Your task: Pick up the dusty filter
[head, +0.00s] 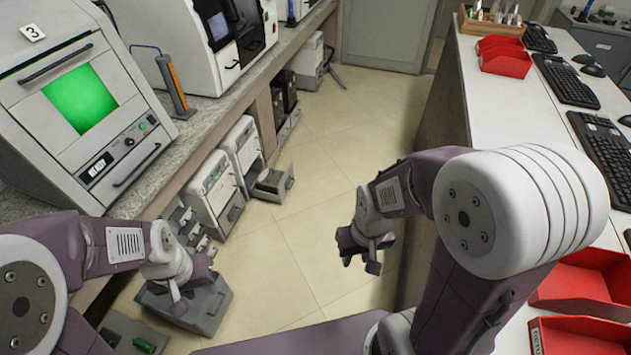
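I cannot pick out a dusty filter for certain in the head view. A pulled-out drawer (287,182) of a small floor-level machine holds a dark item, too small to identify. My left gripper (193,283) appears open and hangs over a grey open drawer or box (212,308) low on the left, hiding part of it. My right gripper (360,260) appears open and empty, above the bare floor to the left of the white counter.
A machine with a green window (80,98), labelled 3, stands on the left bench (205,113). Small machines (212,190) stand below it. The white counter (497,110) at right carries red bins (505,62) and keyboards (567,80). The tiled floor (335,150) between is clear.

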